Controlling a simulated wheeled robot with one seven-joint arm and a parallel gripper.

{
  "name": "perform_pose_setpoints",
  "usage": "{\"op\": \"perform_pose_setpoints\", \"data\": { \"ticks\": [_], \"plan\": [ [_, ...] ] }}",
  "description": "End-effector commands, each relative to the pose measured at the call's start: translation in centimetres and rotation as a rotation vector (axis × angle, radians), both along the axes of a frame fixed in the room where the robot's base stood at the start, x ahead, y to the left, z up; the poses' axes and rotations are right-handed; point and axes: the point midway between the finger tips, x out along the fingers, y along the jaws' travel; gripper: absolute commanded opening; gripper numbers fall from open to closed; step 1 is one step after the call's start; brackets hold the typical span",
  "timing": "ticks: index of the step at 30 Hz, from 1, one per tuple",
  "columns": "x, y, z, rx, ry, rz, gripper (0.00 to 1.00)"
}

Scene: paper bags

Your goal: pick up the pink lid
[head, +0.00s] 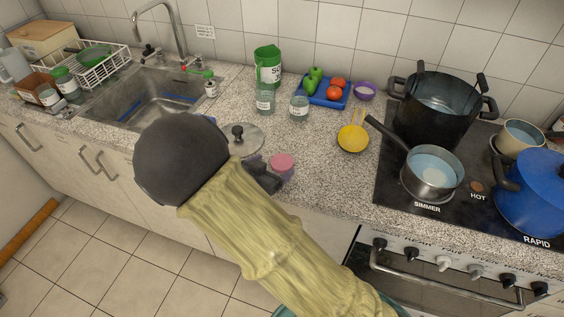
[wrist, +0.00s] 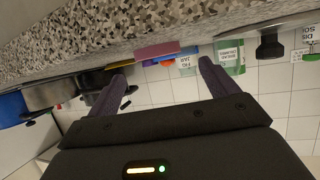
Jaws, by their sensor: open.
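The pink lid (head: 283,161) lies on the speckled counter near its front edge in the head view. In the wrist view, which is upside down, the pink lid (wrist: 157,50) shows as a thin slab against the counter, ahead of the gap between the fingers. My gripper (head: 266,178) is just left of the lid and nearer the front edge in the head view, partly hidden by my arm. In the wrist view my gripper (wrist: 163,70) has its two fingers wide apart with nothing held between them.
A metal pot lid with a dark knob (head: 238,134) lies left of the pink lid. The stove with a saucepan (head: 431,174) is right. Counter immediately right of the lid is clear.

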Motion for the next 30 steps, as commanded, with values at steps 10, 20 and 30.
{"op": "perform_pose_setpoints", "data": {
  "ticks": [10,20,30],
  "plan": [
    [2.9,-2.0,-2.0,-0.002,0.001,0.000,0.86],
    [2.9,-1.9,-2.0,-0.001,0.001,-0.001,0.86],
    [2.9,-1.9,-2.0,-0.001,0.001,-0.001,0.53]
  ]
}}
